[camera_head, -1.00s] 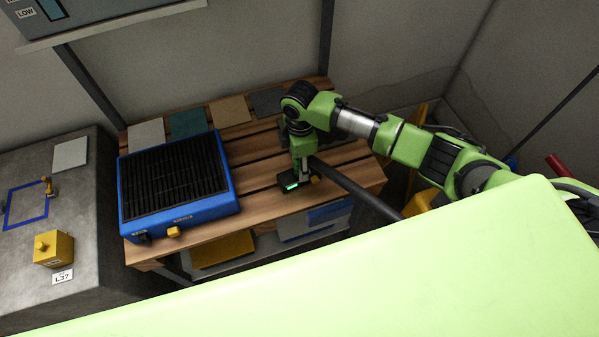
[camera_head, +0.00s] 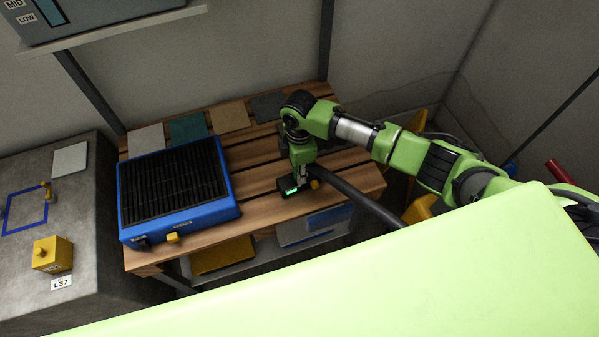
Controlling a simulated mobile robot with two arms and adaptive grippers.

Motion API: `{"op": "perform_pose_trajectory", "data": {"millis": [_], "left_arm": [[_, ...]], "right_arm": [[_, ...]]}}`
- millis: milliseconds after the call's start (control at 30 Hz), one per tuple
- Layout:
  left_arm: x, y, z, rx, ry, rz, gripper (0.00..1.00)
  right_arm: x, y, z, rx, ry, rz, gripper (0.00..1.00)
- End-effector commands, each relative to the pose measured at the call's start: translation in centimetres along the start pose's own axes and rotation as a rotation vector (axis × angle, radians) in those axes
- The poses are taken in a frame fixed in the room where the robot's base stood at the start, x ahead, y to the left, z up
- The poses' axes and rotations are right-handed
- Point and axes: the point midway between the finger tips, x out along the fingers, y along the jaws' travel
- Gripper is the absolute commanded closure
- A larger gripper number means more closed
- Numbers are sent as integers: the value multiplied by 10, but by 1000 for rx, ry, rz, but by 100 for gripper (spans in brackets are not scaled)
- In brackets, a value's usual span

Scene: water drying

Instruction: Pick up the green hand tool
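A small dark device with a glowing green patch (camera_head: 287,188) lies on the right part of the wooden slatted bench (camera_head: 258,206); it looks like the green hand tool. My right arm comes in from the right. Its gripper (camera_head: 299,184) points down right at the device, its tips low by the bench top. The fingers are small and partly merge with the dark device, so I cannot tell whether they are open or shut on it. A small yellow-orange knob (camera_head: 315,184) shows just right of the fingers. My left gripper is not in view.
A blue box with a black grille (camera_head: 185,222) fills the bench's left part. Several flat cloth-like squares, one teal (camera_head: 188,127), lie along its back. A dark bar slopes down right from the gripper. A grey counter (camera_head: 100,195) at left holds a yellow block (camera_head: 52,254).

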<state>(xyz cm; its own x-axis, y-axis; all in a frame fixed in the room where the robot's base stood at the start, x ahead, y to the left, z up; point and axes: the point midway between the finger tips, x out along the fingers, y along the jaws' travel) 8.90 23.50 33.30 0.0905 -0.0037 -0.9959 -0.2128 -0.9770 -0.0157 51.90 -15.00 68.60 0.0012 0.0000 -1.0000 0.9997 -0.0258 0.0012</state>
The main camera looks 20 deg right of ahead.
Motion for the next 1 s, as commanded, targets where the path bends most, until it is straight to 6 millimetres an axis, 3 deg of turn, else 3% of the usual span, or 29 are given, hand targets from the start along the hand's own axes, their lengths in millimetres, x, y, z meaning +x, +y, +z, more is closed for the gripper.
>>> {"op": "perform_pose_trajectory", "data": {"millis": [200, 267, 533, 800, 1000], "left_arm": [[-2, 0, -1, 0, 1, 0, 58], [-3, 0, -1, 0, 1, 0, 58], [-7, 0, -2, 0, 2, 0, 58], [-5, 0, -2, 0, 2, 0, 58], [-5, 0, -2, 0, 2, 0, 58]], "right_arm": [[-30, 2, 0, -1, 1, 6, 100], [-36, -6, -1, -3, 2, 4, 100], [-90, -51, -4, -4, 1, 5, 100], [-112, -106, -10, -4, 2, 2, 100], [-122, -130, -12, -1, 1, 1, 100]]}}
